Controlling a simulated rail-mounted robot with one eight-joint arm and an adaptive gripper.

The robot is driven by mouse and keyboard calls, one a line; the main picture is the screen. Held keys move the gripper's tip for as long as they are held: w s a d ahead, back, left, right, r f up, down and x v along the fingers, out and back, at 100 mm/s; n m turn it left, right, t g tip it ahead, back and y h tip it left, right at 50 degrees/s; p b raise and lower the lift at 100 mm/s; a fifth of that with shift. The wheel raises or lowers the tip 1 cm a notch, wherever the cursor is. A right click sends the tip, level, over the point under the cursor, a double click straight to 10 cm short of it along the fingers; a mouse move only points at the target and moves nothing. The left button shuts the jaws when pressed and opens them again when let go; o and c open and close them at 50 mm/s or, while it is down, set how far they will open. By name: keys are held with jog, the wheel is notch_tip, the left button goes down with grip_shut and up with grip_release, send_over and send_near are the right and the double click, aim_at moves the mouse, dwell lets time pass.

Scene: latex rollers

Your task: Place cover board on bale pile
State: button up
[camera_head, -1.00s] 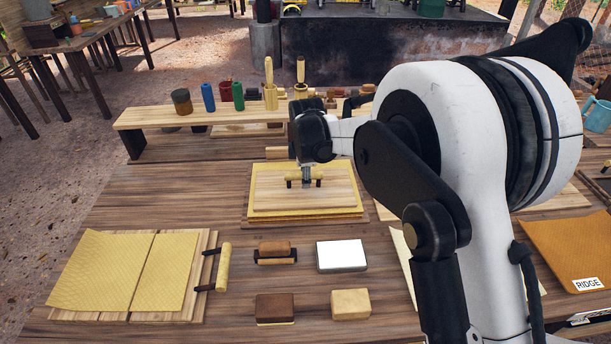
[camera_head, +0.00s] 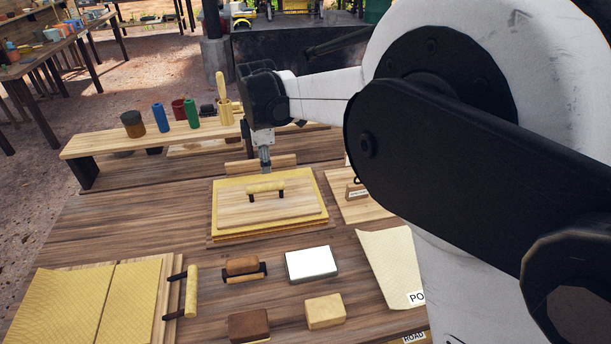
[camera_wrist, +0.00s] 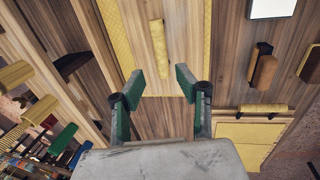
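The cover board (camera_head: 290,209), a pale wooden board with a yellow bar handle (camera_head: 266,187) on dark posts, lies flat on the bale pile (camera_head: 223,195) of yellow sheets. A yellow margin shows around the board. In the wrist view the board (camera_wrist: 177,60) and its handle (camera_wrist: 157,48) lie beyond my fingertips. My gripper (camera_wrist: 160,86) has its two green-padded fingers spread apart with nothing between them. In the head view my gripper (camera_head: 265,164) is just behind the handle and apart from it.
A wooden shelf (camera_head: 110,141) with jars and tools stands behind. At front left lies a handled board (camera_head: 175,300) with yellow sheets. Brown blocks (camera_head: 248,325), a white-topped block (camera_head: 311,264) and a tan block (camera_head: 324,311) stand in front. A pale sheet (camera_head: 385,262) lies at right.

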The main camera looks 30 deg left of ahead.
jog(key=d+r+m+t, duration=0.1)
jog(key=d+r+m, duration=0.3)
jog(key=d, duration=0.8)
jog(key=w+d+r+m+t, duration=0.1)
jog(key=d+r+m, duration=0.35)
jog(key=d, duration=0.75)
jog(key=d+r+m, duration=0.4)
jog(key=d+r, duration=0.1)
jog(key=d, duration=0.7)
jog(key=s+d+f+m+t, duration=0.1)
jog(key=s+d+f+m, duration=0.2)
jog(key=s+d+m, duration=0.3)
jog(key=s+d+f+m+t+h, duration=0.1)
jog(key=s+d+f+m+t, duration=0.1)
jog(key=s+d+m, duration=0.5)
jog(key=s+d+f, duration=0.1)
jog(key=s+d, duration=0.4)
jog(key=d, duration=0.8)
jog(key=shift+f+t, duration=0.15)
jog(key=shift+t, duration=0.15)
jog(key=shift+m, duration=0.25)
notch_tip(320, 180, down, 4)
jog(key=b, duration=0.3)
jog(key=shift+r+b, duration=0.2)
jog(key=shift+b, duration=0.1)
